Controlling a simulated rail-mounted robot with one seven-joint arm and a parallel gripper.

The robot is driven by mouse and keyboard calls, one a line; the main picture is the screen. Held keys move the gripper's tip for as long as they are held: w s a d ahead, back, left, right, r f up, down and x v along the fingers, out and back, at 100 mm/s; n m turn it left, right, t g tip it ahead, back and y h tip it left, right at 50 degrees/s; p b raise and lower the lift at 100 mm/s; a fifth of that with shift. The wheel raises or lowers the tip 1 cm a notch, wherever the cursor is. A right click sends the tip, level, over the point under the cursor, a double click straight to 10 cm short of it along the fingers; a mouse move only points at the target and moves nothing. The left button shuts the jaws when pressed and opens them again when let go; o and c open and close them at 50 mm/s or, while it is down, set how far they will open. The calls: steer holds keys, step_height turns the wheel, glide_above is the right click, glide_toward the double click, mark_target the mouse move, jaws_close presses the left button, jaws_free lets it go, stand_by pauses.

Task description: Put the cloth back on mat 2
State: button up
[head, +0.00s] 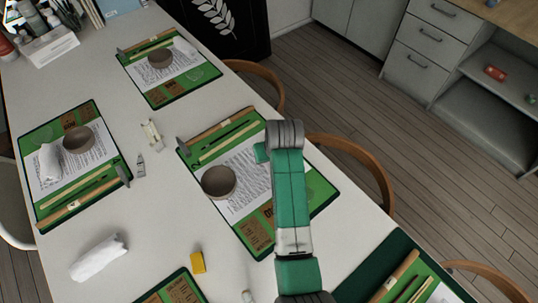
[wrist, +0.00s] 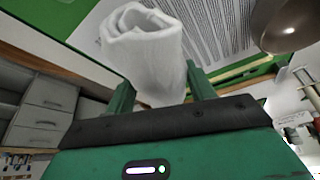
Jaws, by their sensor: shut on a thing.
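A rolled white cloth (wrist: 145,45) stands between the two green fingers of my gripper (wrist: 160,84) in the wrist view. My gripper is shut on it. In the head view my green arm reaches over the right part of the middle mat (head: 258,238), and hides the held cloth and the fingertips. That mat bears a printed sheet, a brown bowl (head: 219,182) and wooden tools. The bowl also shows at upper right in the wrist view (wrist: 285,22).
A loose white cloth roll (head: 98,258) lies on the table at front left. The left mat (head: 50,217) and back mat (head: 158,99) each hold a bowl and a cloth. Small tubes (head: 140,165) and a yellow block (head: 197,262) lie between mats. Chairs (head: 355,150) line the right edge.

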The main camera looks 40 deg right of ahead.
steer(key=w+d, duration=0.1)
steer(key=w, duration=0.1)
steer(key=w+d+b, duration=0.1)
steer(key=w, duration=0.1)
steer(key=shift+d+f, duration=0.2)
step_height(320, 180, down, 4)
steer(key=shift+s+r+b, duration=0.1)
steer(key=shift+b, duration=1.05)
steer(key=shift+r, duration=0.1)
steer(key=o, duration=1)
steer(key=shift+o, duration=0.2)
steer(key=p+v, duration=0.5)
steer(key=v, duration=0.7)
steer(key=shift+a+r, duration=0.1)
